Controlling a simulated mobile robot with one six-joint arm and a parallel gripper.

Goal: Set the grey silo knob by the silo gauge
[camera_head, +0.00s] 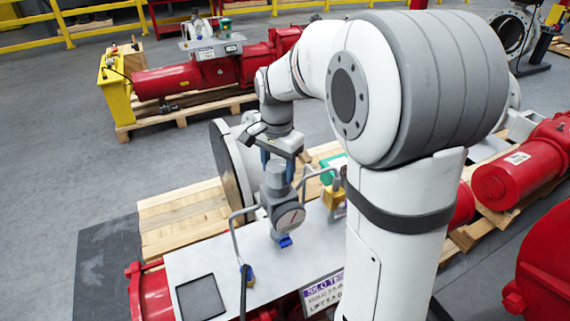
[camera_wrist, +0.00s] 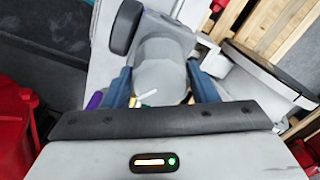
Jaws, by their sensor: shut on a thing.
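The grey silo knob (camera_head: 276,176) stands on top of the regulator body above the white panel. In the wrist view the knob (camera_wrist: 160,76) is a pale grey round cap with a small white pointer mark. My gripper (camera_head: 277,160) comes down from above, its blue fingers on both sides of the knob. In the wrist view my gripper (camera_wrist: 161,86) is shut on it. The silo gauge (camera_head: 290,219) is a round dial on the front of the body, below the knob; its needle is too small to read. In the wrist view the gauge's dark rim (camera_wrist: 125,27) shows edge-on.
The white panel (camera_head: 190,268) carries grey pipes, a brass-coloured fitting (camera_head: 333,197) and a black square (camera_head: 200,298). A sign (camera_head: 323,291) reading "SILO" hangs at its front. A large flange (camera_head: 228,165) stands close behind. Red actuators (camera_head: 515,178) lie at right.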

